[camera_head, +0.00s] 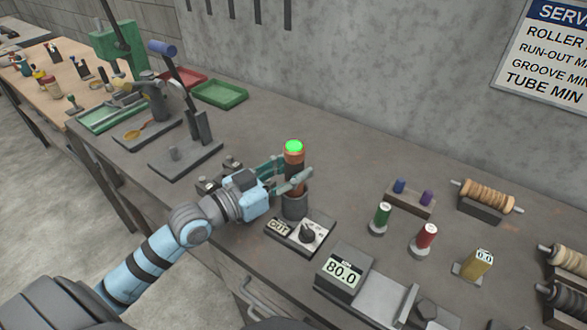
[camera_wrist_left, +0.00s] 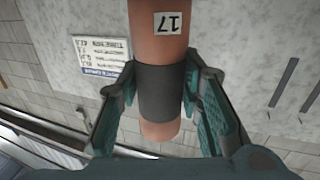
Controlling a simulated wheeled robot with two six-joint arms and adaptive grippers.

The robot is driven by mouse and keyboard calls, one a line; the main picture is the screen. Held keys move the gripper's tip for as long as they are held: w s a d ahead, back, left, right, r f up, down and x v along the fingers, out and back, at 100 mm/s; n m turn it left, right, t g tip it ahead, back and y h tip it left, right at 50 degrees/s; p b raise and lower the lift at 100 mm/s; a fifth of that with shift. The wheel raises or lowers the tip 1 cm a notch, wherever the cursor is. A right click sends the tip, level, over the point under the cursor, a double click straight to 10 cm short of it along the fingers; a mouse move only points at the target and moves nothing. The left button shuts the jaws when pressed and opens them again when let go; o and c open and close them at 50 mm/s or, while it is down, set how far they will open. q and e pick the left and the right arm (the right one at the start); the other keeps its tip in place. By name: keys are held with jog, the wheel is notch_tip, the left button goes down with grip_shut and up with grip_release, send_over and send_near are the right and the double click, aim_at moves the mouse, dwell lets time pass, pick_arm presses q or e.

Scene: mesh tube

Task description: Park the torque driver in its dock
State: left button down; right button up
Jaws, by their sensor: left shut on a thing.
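The torque driver (camera_head: 294,157) is an upright orange-brown cylinder with a glowing green top. In the left wrist view it shows as a pinkish-brown cylinder with a dark band (camera_wrist_left: 160,92) and a label "17". My left gripper (camera_head: 290,181) is shut on it, with a teal finger on each side in the left wrist view. The dock (camera_head: 295,206) looks to be the dark grey cup directly below the driver. The fingers hide part of the driver's lower end, so I cannot tell how far it sits inside the cup. My right gripper is not in view.
A dial unit (camera_head: 301,234) reading "OUT" stands just in front of the cup. A box reading "80.0" (camera_head: 342,272) is at its right. A lever press (camera_head: 188,145) and green tray (camera_head: 219,94) are behind left.

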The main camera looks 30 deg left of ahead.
aim_at(293, 147)
pick_arm(q)
jog(key=shift+f+b, duration=0.3)
jog(key=c, duration=1.1)
grip_release()
jog(key=shift+o, duration=0.2)
notch_tip(293, 147, up, 10)
jog(key=shift+r, duration=0.1)
jog(key=shift+d, duration=0.1)
